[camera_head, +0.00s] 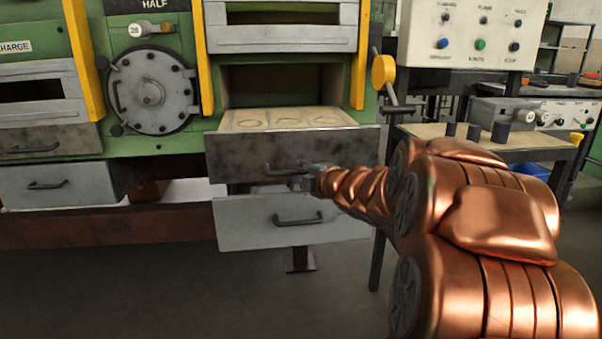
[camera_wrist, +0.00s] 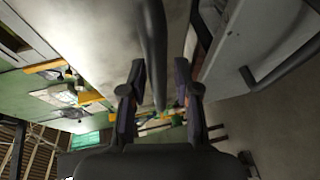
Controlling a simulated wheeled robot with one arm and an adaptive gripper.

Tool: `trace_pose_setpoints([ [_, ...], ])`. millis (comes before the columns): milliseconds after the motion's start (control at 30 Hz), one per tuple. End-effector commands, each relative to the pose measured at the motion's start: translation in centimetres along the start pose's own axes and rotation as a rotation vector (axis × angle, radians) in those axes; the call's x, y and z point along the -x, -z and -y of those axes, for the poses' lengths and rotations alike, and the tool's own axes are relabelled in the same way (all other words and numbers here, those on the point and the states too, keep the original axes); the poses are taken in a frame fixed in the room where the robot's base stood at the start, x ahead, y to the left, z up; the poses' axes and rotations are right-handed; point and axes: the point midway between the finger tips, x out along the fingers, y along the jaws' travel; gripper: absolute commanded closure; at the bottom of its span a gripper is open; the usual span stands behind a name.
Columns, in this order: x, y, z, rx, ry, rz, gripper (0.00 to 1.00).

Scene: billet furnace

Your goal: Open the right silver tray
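The right silver tray (camera_head: 240,232) is a light grey drawer low on the right side of the furnace, with a dark bar handle (camera_head: 298,221). Above it is a drawer with a dark, worn metal front (camera_head: 235,155) and its own bar handle (camera_head: 283,172). My gripper (camera_head: 308,173) is at this upper handle, above the silver tray's handle. In the wrist view, my gripper (camera_wrist: 160,78) has its fingers apart, with the upper handle bar (camera_wrist: 153,40) running between them and visible gaps beside it. The silver tray (camera_wrist: 240,45) and its handle (camera_wrist: 285,68) show at the right there.
A similar light grey tray (camera_head: 80,185) is at the left, under another dark-fronted drawer (camera_head: 60,142). A side table (camera_head: 450,130) with dark cylinders (camera_head: 499,132) stands at the right. A control box (camera_head: 470,35) is above it. The floor in front is clear.

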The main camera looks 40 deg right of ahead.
Motion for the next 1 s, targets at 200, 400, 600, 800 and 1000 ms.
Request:
trace_pose_setpoints([
  [200,0.0,0.1,-0.1,0.0,-0.002,-0.001,0.59],
  [400,0.1,0.1,-0.1,0.001,-0.002,-0.001,0.59],
  [600,1.9,0.0,-0.3,0.003,-0.004,0.003,0.59],
  [800,4.8,0.0,-0.3,0.002,-0.005,0.001,0.59],
  [1000,7.4,0.0,-0.1,0.001,-0.002,0.003,0.59],
])
